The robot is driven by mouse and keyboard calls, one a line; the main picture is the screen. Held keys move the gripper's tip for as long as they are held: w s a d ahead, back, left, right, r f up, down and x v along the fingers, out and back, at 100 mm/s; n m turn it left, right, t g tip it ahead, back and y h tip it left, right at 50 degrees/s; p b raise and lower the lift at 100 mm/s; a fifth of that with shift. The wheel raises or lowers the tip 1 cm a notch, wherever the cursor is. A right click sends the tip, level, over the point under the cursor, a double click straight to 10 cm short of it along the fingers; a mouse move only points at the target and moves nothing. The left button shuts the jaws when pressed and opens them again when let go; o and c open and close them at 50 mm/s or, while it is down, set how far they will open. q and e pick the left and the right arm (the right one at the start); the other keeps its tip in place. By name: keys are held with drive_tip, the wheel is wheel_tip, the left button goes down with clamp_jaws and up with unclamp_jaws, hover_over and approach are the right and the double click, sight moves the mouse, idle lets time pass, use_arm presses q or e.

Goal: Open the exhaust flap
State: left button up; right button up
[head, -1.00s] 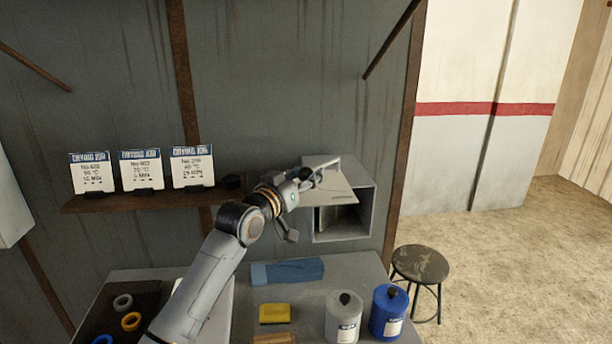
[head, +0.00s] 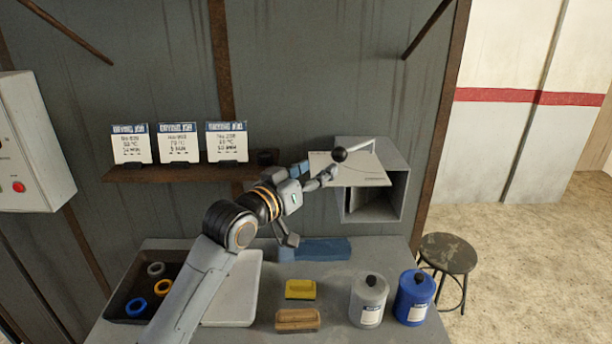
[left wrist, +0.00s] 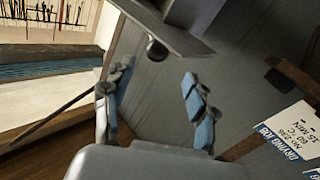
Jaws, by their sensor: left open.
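The exhaust flap (head: 352,172) is a light grey plate on the front of a grey wall box (head: 400,190). It stands out from the box at a slant, and the dark inside shows below it. A lever with a black knob (head: 339,154) is on the flap. My left gripper (head: 314,176) is open and empty at the flap's left edge; I cannot tell whether it touches. In the left wrist view, the flap (left wrist: 170,30) and knob (left wrist: 157,50) are just beyond the spread blue-padded fingers (left wrist: 158,105). My right gripper is out of view.
A shelf (head: 150,174) with several cards is left of the box. Below, the bench (head: 340,262) holds a dark tray with rings, a white tray, a yellow block, a wooden brush and two canisters (head: 368,300). A stool (head: 448,254) stands at the right.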

use_arm(q)
drive_tip(key=shift+v, duration=1.3)
